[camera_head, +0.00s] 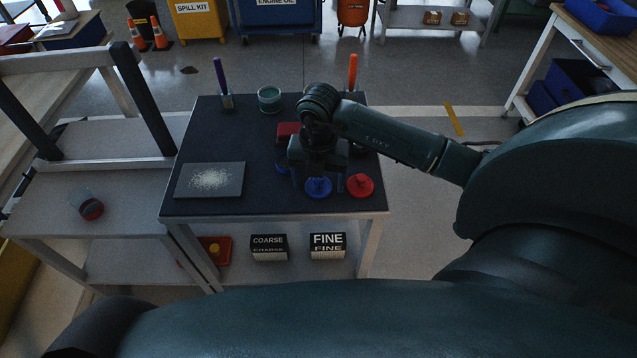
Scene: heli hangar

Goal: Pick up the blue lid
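The blue lid (318,188) lies on the dark top of the small table (215,140), near its front edge, with a knob-like raised middle. My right gripper (317,172) points down just behind and above the lid. Its fingers are dark against the dark table, so I cannot tell whether they are open or touch the lid. A red lid (360,186) lies just to the right of the blue one. My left gripper is not in view.
A grey plate with pale grains (210,180) lies at the left. A green-rimmed jar (269,99), a purple-handled tool (219,80) and an orange-handled tool (352,72) stand at the back.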

